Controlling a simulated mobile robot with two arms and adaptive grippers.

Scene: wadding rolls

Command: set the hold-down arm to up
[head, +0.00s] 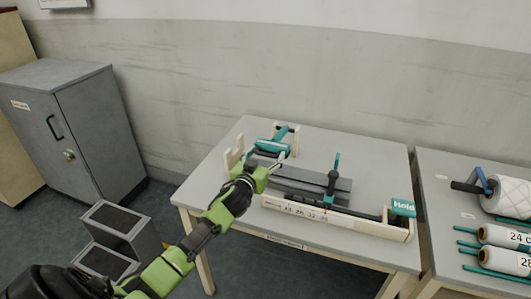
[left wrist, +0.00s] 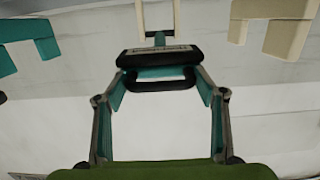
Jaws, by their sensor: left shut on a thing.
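The winding fixture with its beige scale rail (head: 340,217) stands on the grey table. A teal arm (head: 281,133) at its back left lies near a beige bracket; I take it for the hold-down arm. My left gripper (head: 281,160) is at the fixture's left end, just in front of this arm. In the left wrist view a black bar (left wrist: 158,54) with small print lies at the tips of my left gripper (left wrist: 158,78), which is shut on it. A teal stem and a beige loop show behind the bar. My right gripper is not in view.
A teal and black upright lever (head: 334,177) stands mid-fixture. A teal sign (head: 403,207) is at the right end. A second table at right holds white rolls (head: 510,197). A grey cabinet (head: 85,125) stands at left. The table's back right is clear.

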